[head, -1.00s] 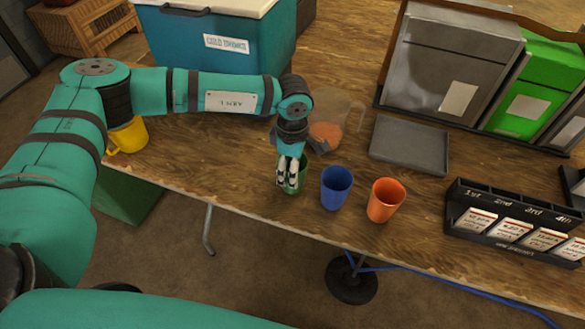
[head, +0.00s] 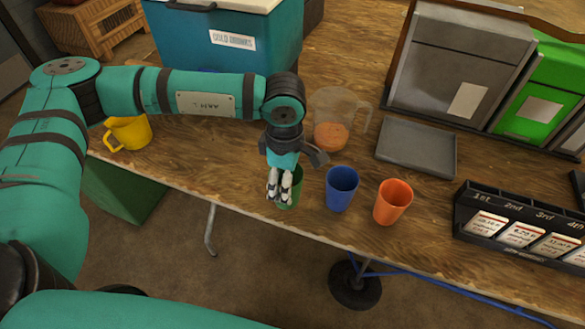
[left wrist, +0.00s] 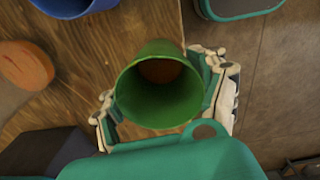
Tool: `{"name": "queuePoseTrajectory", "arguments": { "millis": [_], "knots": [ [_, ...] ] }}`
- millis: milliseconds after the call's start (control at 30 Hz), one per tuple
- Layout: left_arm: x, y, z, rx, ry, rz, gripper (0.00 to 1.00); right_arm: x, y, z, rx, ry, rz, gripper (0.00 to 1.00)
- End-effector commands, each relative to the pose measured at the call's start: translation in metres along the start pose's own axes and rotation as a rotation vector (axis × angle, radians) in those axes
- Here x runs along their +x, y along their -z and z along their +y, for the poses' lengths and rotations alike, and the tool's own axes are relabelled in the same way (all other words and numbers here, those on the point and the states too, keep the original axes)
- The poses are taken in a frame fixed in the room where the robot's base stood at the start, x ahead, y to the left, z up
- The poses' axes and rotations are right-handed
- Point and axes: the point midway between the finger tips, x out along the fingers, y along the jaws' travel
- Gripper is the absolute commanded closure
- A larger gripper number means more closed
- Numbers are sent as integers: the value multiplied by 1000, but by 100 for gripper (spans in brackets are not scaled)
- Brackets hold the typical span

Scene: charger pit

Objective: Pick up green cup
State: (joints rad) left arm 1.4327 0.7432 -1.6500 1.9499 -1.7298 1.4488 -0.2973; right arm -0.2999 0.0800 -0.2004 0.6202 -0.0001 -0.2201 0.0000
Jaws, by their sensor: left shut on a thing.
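The green cup (head: 295,186) is near the table's front edge, left of the blue cup, partly hidden behind the fingers in the head view. My left gripper (head: 279,196) is shut on it. In the left wrist view the green cup (left wrist: 158,102) fills the middle, its open mouth facing the camera and a brown patch showing inside. The white fingers of my left gripper (left wrist: 163,106) sit at its two sides. I cannot tell whether its base touches the table. My right gripper is not in view.
A blue cup (head: 341,189) and an orange cup (head: 392,202) stand close to the right. A clear pitcher (head: 337,118) is behind, next to a grey tray (head: 417,147). A yellow cup (head: 129,133) is at the left. A black card holder (head: 470,215) is at the right.

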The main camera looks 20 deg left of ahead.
Motion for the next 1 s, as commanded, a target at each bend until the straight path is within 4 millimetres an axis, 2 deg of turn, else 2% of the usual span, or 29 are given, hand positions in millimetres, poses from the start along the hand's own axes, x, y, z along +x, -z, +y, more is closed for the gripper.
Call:
{"name": "queuePoseTrajectory", "arguments": {
  "millis": [200, 500, 800, 1000],
  "knots": [
    [-2, 3, -30, 2, 0, -1, 66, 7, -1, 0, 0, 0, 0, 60],
    [-5, 5, -62, 0, 0, -1, 66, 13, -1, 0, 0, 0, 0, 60],
    [-7, 7, -82, 1, 0, -1, 66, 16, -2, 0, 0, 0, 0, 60],
    [-8, 7, -88, 0, -1, 0, 66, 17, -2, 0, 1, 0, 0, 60]
  ]
}}
